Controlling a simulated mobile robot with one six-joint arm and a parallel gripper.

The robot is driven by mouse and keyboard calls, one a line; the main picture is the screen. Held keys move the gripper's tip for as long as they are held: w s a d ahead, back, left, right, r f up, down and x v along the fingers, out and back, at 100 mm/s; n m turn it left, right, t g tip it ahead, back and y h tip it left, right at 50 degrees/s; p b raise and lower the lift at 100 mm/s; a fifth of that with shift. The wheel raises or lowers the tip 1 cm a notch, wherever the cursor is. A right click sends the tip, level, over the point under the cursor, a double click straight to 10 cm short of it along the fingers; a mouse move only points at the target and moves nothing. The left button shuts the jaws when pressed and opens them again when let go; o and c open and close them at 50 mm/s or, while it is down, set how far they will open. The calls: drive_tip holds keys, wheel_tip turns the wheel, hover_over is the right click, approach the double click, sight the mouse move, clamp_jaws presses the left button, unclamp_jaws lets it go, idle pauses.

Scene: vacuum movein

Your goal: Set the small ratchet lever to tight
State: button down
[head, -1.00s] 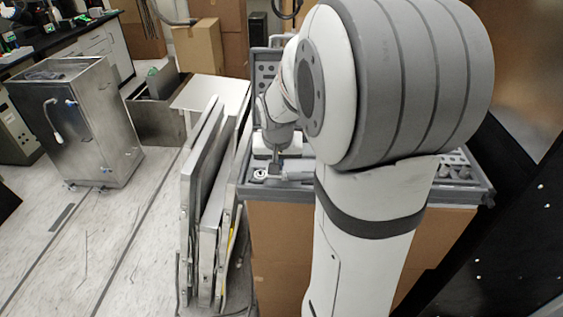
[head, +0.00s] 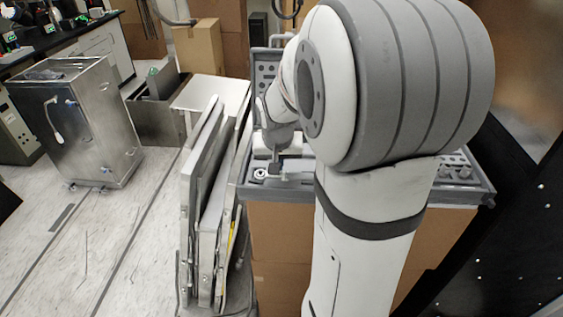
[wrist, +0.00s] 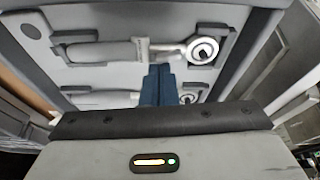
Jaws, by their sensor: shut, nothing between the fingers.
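In the wrist view a ratchet (wrist: 105,52) lies in a grey tray recess, its round head (wrist: 201,50) to the right with a dark centre. A second ratchet (wrist: 105,98) lies nearer the camera, partly hidden behind the fingers and the gripper body. Which is the small one, and how its lever is set, I cannot tell. My gripper (wrist: 158,82) has its blue fingers shut together, empty, over the gap beside the ratchet heads; contact is unclear. In the head view my gripper (head: 273,166) is just right of a ratchet head (head: 259,173) at the tray's front left.
The grey tool tray (head: 464,188) rests on a cardboard box (head: 275,245), with more tools at its right. My arm hides its middle. Folded panels (head: 205,215) stand close on the left. A metal cabinet (head: 85,125) stands farther left, with open floor (head: 135,225) between.

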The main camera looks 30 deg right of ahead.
drive_tip(key=shift+w, duration=0.15)
idle(0.8)
drive_tip(key=shift+w+a, duration=0.4)
drive_tip(key=shift+w, duration=0.15)
drive_tip(key=shift+w, duration=0.1)
drive_tip(key=shift+w, duration=0.3)
drive_tip(key=w, duration=0.3)
drive_tip(key=shift+b, duration=0.3)
drive_tip(key=shift+w+d+r, duration=0.1)
drive_tip(key=shift+w+r, duration=0.1)
drive_tip(key=shift+r, duration=0.4)
drive_tip(key=d+v, duration=0.1)
drive_tip(key=v, duration=0.7)
drive_tip(key=shift+s+r+b, duration=0.3)
drive_tip(key=shift+s+b, duration=0.05)
drive_tip(key=shift+s, duration=0.2)
